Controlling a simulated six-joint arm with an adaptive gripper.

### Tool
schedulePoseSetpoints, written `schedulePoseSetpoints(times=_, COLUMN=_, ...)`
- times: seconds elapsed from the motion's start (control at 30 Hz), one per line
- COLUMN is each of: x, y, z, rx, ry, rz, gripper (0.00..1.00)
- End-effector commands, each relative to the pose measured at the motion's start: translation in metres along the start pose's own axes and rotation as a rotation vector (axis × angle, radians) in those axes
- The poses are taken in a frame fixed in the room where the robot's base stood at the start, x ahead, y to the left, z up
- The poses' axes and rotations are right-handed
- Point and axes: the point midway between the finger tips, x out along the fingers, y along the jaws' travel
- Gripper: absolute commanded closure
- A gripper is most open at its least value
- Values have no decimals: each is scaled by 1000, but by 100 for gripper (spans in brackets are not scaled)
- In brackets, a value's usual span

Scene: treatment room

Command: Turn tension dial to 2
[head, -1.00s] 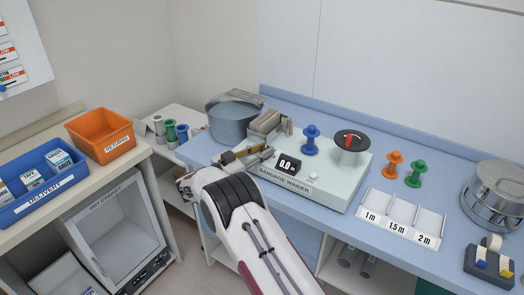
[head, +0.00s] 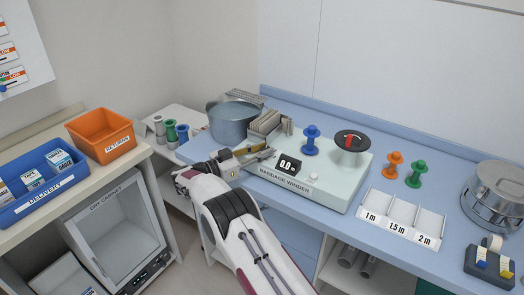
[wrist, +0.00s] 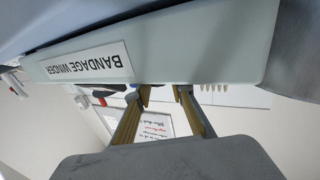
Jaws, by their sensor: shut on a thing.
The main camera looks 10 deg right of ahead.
Motion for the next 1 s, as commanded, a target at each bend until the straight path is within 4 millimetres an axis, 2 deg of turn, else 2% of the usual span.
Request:
schedulePoseSetpoints(times=0.27, x=0, y=0, z=-1, rx=2, ry=0, rz=1, gripper=99)
schedulePoseSetpoints(times=0.3, x=0, y=0, z=-1, rx=2, ry=0, rz=1, gripper=75)
schedulePoseSetpoints(times=0.37, x=0, y=0, z=-1, rx=2, ry=0, rz=1, gripper=61)
schedulePoseSetpoints(times=0.77, x=-1, y=0, z=0, rx=0, ry=0, rz=1, gripper=61)
schedulePoseSetpoints(times=1.0, x=-14, y=0, z=0, rx=0, ry=0, rz=0, gripper=61)
